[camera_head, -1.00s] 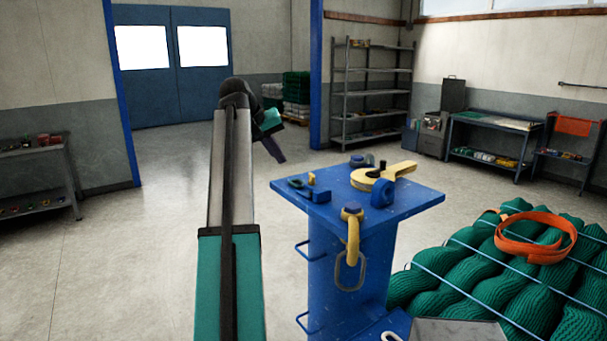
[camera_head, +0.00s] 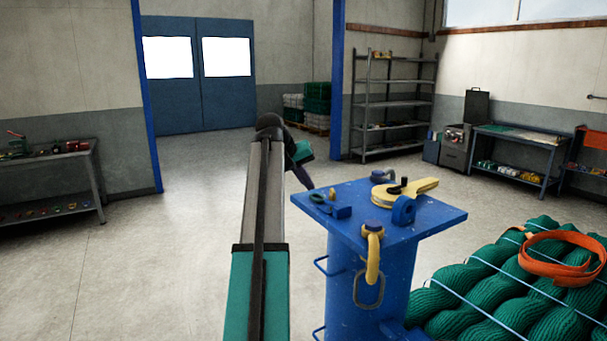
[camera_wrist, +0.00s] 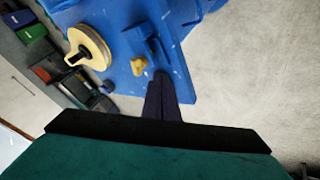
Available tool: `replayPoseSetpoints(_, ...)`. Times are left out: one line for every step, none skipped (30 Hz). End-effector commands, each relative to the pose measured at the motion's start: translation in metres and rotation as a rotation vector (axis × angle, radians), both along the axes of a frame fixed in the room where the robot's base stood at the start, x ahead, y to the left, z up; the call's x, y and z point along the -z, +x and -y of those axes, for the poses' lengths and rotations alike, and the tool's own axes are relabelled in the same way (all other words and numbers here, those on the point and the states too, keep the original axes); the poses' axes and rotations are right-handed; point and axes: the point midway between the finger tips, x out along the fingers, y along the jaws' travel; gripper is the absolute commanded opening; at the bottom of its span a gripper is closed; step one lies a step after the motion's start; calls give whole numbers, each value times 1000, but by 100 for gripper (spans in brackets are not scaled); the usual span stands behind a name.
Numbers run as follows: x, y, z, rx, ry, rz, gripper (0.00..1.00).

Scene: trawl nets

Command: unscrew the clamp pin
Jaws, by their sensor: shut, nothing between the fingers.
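A blue stand (camera_head: 440,216) has a flat top with several fittings on it. On top lies a yellow clamp-like piece (camera_head: 420,187) with a black knob (camera_head: 394,189); both also show in the wrist view, the yellow piece (camera_wrist: 97,44) at upper left. I cannot tell for certain which part is the clamp pin. A yellow shackle (camera_head: 372,258) with a blue head and an oblong ring hangs at the stand's front edge. My gripper (camera_head: 308,186) is shut and empty, at the left corner of the top. In the wrist view its dark fingers (camera_wrist: 162,85) point at the blue top.
A blue ring-shaped fitting (camera_head: 403,210) and a small blue block (camera_head: 341,212) are on the top. Green net bundles (camera_head: 500,280) with an orange strap (camera_head: 562,270) lie at right. Shelves (camera_head: 390,105) stand behind.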

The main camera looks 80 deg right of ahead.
Motion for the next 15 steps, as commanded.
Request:
replayPoseSetpoints(4,-2,3,0,1,0,0)
replayPoseSetpoints(7,-3,5,0,1,0,0)
replayPoseSetpoints(11,-5,7,1,2,0,0)
replayPoseSetpoints(14,-6,9,1,2,0,0)
replayPoseSetpoints(16,-7,11,0,1,0,0)
replayPoseSetpoints(20,-8,14,0,1,0,0)
replayPoseSetpoints(23,-10,16,1,2,0,0)
replayPoseSetpoints(26,-11,17,1,2,0,0)
replayPoseSetpoints(30,-12,20,1,2,0,0)
replayPoseSetpoints(33,-13,22,1,1,1,0)
replayPoseSetpoints(31,-17,23,2,0,1,0)
replayPoseSetpoints(30,-23,25,2,0,1,0)
replayPoseSetpoints(30,-26,26,1,1,1,0)
replayPoseSetpoints(30,-30,28,1,1,1,0)
replayPoseSetpoints(30,-34,29,2,0,1,0)
